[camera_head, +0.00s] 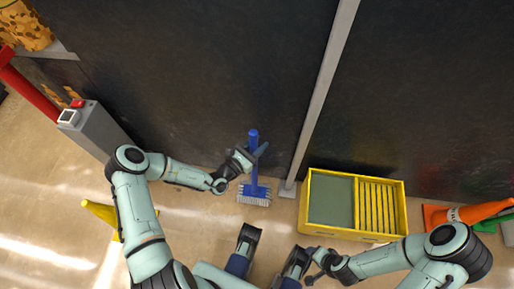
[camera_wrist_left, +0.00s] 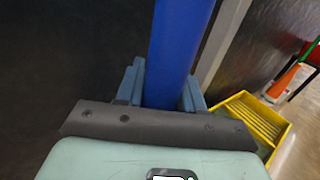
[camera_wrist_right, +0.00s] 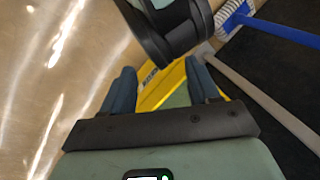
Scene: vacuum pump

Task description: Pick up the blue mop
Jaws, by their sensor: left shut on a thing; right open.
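The blue mop (camera_head: 254,177) stands upright against the dark wall in the head view, its pale bristle head (camera_head: 254,201) low near the floor. My left gripper (camera_head: 250,156) is shut on the mop's blue handle. In the left wrist view the handle (camera_wrist_left: 178,55) runs up between the two fingers (camera_wrist_left: 163,88). In the right wrist view the mop's handle (camera_wrist_right: 282,32) and bristles show at the upper right. My right gripper (camera_wrist_right: 163,92) is open and empty, at the lower middle of the head view (camera_head: 311,270).
A yellow crate (camera_head: 352,234) with a slatted side stands right of the mop, beyond a grey post (camera_head: 318,105). An orange cone (camera_head: 462,214) lies at the far right. A grey box with a red button (camera_head: 88,128) and a yellow object (camera_head: 100,212) are at the left.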

